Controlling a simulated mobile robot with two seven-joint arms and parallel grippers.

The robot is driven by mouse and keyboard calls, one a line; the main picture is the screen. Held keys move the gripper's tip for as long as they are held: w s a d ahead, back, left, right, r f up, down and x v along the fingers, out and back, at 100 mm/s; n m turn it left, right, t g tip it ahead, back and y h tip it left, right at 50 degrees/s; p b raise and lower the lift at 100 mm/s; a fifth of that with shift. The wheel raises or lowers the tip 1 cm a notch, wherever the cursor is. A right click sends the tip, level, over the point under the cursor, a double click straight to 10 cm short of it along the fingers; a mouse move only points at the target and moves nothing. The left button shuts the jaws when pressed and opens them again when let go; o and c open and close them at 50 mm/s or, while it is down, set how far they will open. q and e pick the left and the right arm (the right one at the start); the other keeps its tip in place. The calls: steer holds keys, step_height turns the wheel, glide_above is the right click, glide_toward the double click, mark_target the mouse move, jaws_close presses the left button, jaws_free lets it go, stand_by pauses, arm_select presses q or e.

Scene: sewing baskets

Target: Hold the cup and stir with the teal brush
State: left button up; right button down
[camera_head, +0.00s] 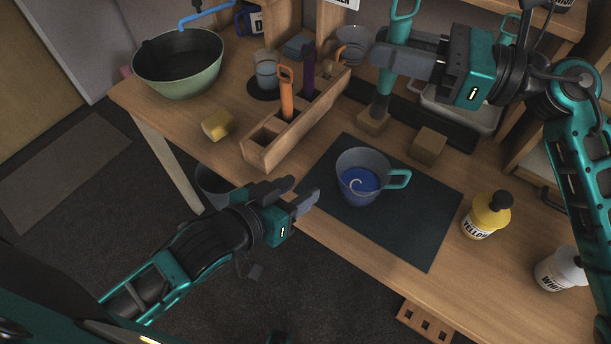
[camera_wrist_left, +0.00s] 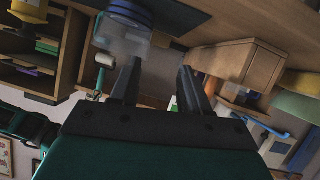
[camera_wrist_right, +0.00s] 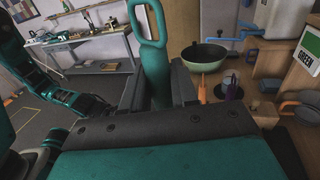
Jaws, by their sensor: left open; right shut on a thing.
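The cup (camera_head: 362,171) is grey with a teal handle and stands on a dark mat (camera_head: 420,228). It holds blue paint with a pale swirl on top. My right gripper (camera_head: 388,66) is shut on the teal brush (camera_head: 395,50), which is upright with its dark bristle end low, close to a small wooden block (camera_head: 373,122); I cannot tell whether they touch. The brush's looped handle also shows in the right wrist view (camera_wrist_right: 153,55). My left gripper (camera_head: 302,194) is open and empty, left of the cup and near the table's front edge.
A wooden rack (camera_head: 268,150) holds an orange-handled and a purple-handled tool. A yellow sponge (camera_head: 217,125), a green basin (camera_head: 180,68) and a glass jar (camera_head: 265,70) are to the left. A yellow bottle (camera_head: 484,218) and a white bottle (camera_head: 558,270) stand right of the mat.

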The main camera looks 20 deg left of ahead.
mark_target(352, 156)
arm_select(q)
steer(key=shift+m+h, duration=0.3)
steer(key=shift+h, duration=0.2)
steer(key=w+d, duration=0.2)
steer(key=w, duration=0.1)
steer(key=w+d+f, duration=0.1)
steer(key=w+d, duration=0.1)
steer(key=w, duration=0.2)
steer(key=w+d, duration=0.2)
steer(key=w, duration=0.1)
steer(key=shift+w+d+f, duration=0.15)
steer(key=shift+w+d, duration=0.1)
steer(key=shift+w, duration=0.1)
steer(key=shift+c, duration=0.3)
jaws_close()
arm_select(e)
step_height(352, 156, down, 9)
steer(key=m+t, duration=0.1)
steer(key=t, duration=0.1)
steer(key=m+t, duration=0.2)
steer(key=shift+s+d+t+h, duration=0.1)
steer(key=shift+s+t+h, duration=0.05)
steer(key=shift+t+h, duration=0.2)
arm_select(q)
steer(key=shift+s+f, duration=0.1)
steer(key=shift+f, duration=0.05)
arm_select(e)
steer(key=shift+f, duration=5.7)
